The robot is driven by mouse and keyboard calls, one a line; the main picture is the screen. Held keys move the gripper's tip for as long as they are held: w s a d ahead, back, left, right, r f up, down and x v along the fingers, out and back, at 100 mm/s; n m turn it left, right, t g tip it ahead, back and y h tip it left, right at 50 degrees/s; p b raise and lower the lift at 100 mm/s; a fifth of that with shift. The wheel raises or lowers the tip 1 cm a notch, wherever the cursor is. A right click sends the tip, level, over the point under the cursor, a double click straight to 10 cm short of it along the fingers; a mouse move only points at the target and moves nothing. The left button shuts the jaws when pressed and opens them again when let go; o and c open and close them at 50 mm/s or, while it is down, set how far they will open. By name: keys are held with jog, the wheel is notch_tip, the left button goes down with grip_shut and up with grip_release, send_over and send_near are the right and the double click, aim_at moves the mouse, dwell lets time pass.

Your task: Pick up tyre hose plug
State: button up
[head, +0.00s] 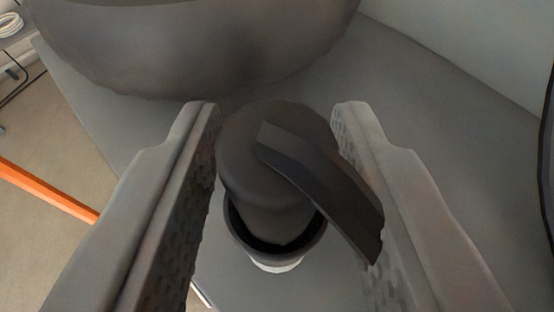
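A dark grey, round plug (262,165) with a flat lever-like tab (325,185) is in the middle of the head view. Its lower end sits in or above a dark cup-like ring (240,235) with a pale base below. My gripper (275,112) is open, with one textured finger on each side of the plug.
A large rounded grey tank (190,45) stands behind the plug, on a grey surface (420,100). An orange bar (45,190) crosses the brown floor at left. A coiled white item (10,25) is at top left. A dark curved hose or cable (547,180) is at the right edge.

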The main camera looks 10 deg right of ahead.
aim_at(276, 143)
grip_shut()
jog(key=shift+r, duration=0.15)
jog(key=shift+r, duration=4.9)
